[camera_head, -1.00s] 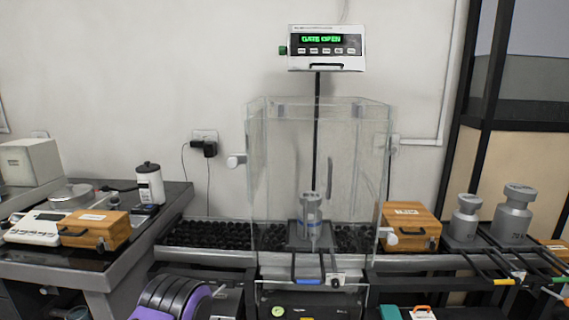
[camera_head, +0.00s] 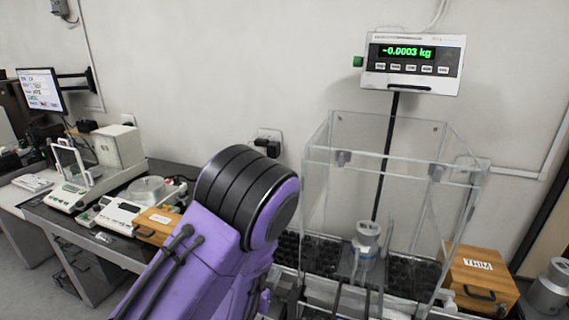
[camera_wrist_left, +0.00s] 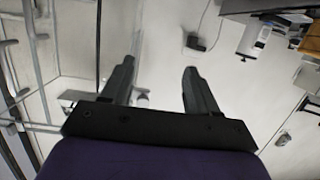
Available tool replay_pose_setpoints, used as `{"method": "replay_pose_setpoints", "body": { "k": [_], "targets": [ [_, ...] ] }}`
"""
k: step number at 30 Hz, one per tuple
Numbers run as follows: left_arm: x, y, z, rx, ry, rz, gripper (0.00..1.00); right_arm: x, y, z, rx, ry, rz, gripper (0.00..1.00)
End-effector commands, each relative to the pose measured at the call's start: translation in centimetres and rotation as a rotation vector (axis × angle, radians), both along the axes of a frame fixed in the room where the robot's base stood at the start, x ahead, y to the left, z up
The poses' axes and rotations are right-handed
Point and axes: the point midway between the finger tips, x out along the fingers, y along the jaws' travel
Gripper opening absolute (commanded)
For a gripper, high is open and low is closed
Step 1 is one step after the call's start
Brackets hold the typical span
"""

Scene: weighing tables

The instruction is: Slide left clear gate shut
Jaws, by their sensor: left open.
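The clear draft box stands on the scale table, with its left clear side (camera_head: 316,190) facing my left arm. My purple arm rises in front of the box's lower left; the left gripper is hidden in the head view. In the left wrist view, my left gripper (camera_wrist_left: 158,72) is open and empty, fingers apart. A small pale knob-like piece (camera_wrist_left: 142,99) shows between the fingers, close to the left finger; contact cannot be told. The clear box's edges show at the left of that view. The display (camera_head: 407,52) reads -0.0003 kg. My right gripper is out of view.
A grey weight (camera_head: 367,240) stands inside the box. A wooden case (camera_head: 480,275) sits to the box's right. The left table holds small balances (camera_head: 120,212) and another wooden case (camera_head: 155,222). A wall outlet with a plug (camera_head: 268,143) is behind my arm.

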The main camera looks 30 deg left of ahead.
Motion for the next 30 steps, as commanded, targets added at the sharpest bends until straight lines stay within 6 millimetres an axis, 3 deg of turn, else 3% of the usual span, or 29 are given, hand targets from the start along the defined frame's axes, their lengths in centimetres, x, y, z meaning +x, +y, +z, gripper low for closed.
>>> {"method": "replay_pose_setpoints", "body": {
  "k": [1, 3, 6, 17, 18, 21, 30],
  "targets": [
    [1.0, 0.1, 6.1, 0.030, -0.077, -0.017, 0.59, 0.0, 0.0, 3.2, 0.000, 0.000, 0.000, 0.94],
    [1.8, 0.2, 10.1, 0.060, -0.157, -0.034, 0.59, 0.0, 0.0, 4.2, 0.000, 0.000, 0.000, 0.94],
    [2.3, 0.2, 12.7, 0.085, -0.217, -0.044, 0.59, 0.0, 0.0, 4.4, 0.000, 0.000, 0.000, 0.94],
    [5.0, 0.8, 11.9, 0.087, -0.234, -0.046, 0.59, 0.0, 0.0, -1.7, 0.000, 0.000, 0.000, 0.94],
    [5.7, 1.0, 12.9, 0.086, -0.229, -0.046, 0.59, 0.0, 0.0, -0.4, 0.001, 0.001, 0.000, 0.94],
    [7.8, 1.5, 13.1, 0.086, -0.226, -0.046, 0.59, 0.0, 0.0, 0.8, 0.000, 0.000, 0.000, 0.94],
    [12.2, 2.6, 12.9, 0.086, -0.225, -0.047, 0.59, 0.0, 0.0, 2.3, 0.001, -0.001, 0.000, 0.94]
  ]
}}
